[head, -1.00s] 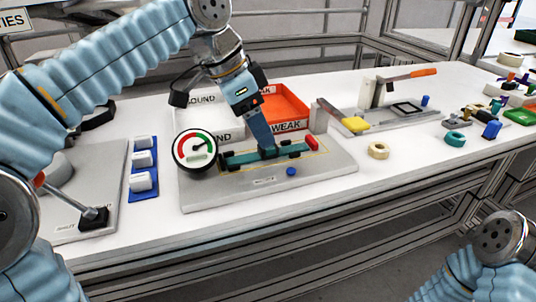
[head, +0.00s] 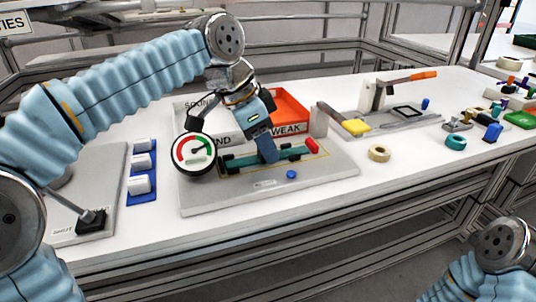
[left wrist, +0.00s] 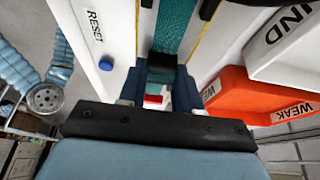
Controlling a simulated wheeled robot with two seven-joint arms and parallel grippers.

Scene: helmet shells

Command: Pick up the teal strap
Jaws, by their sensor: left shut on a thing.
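The teal strap (head: 238,162) lies lengthwise along the grey test board, with black pieces along it and a red block (head: 312,146) by its right end. My left gripper (head: 268,156) points down at the strap's middle and is shut on it. In the left wrist view the strap (left wrist: 174,28) runs up from between my left fingers (left wrist: 160,92), and a black piece crosses it there. The fingers hide part of the strap. I cannot tell whether it is clear of the board. My right gripper is out of view.
A round gauge (head: 195,153) stands at the board's left end and a blue button (head: 291,174) is at its front. A red WEAK bin (head: 290,104) stands behind. A lever press (head: 385,115) and rings are to the right.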

